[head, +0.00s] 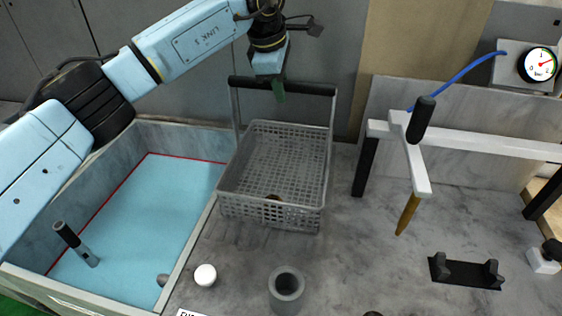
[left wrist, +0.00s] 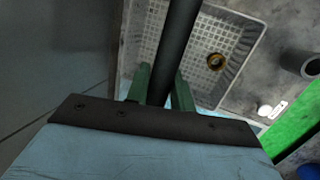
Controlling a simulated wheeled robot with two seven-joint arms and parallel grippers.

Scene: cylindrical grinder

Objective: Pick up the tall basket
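The tall basket (head: 275,160) is a grey mesh basket with two upright side bars and a black handle bar across the top. It stands upright on the grey worktop, right of the blue-floored basin. My left gripper (head: 279,90) is at the middle of the handle. In the left wrist view, the gripper's green fingers (left wrist: 164,85) lie close along both sides of the black handle and look shut on it. The basket's mesh floor (left wrist: 203,65) shows below, with a small brownish ring-shaped part (left wrist: 216,61) in it. My right gripper is not in view.
A basin (head: 165,200) with a blue floor lies left. A white ball knob (head: 205,275) and a grey cylinder (head: 286,290) stand in front. A white frame (head: 415,160) with a black knob stands right. A black bracket (head: 466,272) lies front right. A wall stands behind.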

